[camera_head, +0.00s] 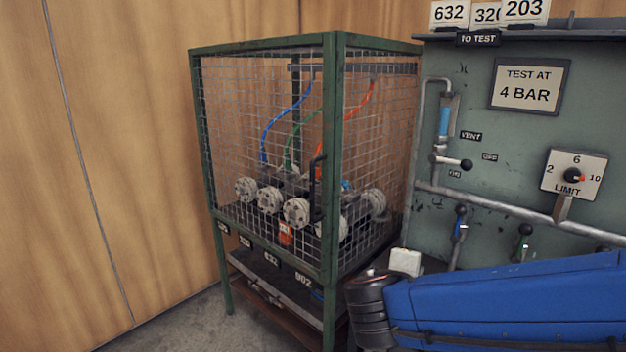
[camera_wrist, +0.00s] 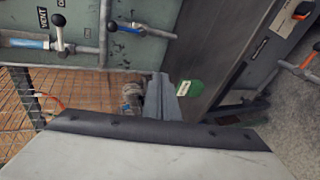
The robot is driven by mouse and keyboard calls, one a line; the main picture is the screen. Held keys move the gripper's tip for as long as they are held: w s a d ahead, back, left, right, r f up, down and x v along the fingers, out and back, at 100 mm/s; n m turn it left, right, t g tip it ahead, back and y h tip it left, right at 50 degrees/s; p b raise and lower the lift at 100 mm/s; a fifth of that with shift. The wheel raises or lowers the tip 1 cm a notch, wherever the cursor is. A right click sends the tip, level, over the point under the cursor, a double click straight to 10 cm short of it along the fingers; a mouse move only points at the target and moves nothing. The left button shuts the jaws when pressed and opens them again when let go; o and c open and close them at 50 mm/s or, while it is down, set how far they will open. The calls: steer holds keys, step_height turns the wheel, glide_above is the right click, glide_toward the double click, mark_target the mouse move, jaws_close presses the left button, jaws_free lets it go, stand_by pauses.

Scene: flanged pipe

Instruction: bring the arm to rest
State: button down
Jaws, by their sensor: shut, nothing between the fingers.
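My gripper (camera_wrist: 162,96) shows in the wrist view as narrow grey fingers close together, with nothing seen between them. Its pale body with a dark edge fills the bottom of that view. In the head view my blue arm lies across the lower right, in front of the green test panel (camera_head: 478,95). The gripper itself cannot be made out there. The panel also shows at the top left of the wrist view (camera_wrist: 85,22), with a black-knobbed lever (camera_wrist: 58,22) on it.
A green-framed mesh cage (camera_head: 335,150) holding several flanged pipes (camera_head: 297,211) and coloured hoses stands left of the panel. Valve levers (camera_head: 461,212) and a limit dial (camera_head: 573,176) stick out from the panel. A wooden wall (camera_head: 110,130) stands behind. Bare floor (camera_head: 190,325) shows at lower left.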

steer(key=s+d+f+m+g+y, duration=0.1)
steer(key=s+d+f+m+g, duration=0.45)
steer(key=s+d, duration=0.4)
steer(key=s+a+m+y, duration=0.2)
steer(key=s+m+y, duration=0.4)
steer(key=s, duration=0.1)
steer(key=shift+a+r+m+g, duration=0.15)
steer(key=shift+a+m+g, duration=0.15)
steer(key=shift+m+g, duration=0.05)
steer(key=shift+s, duration=0.1)
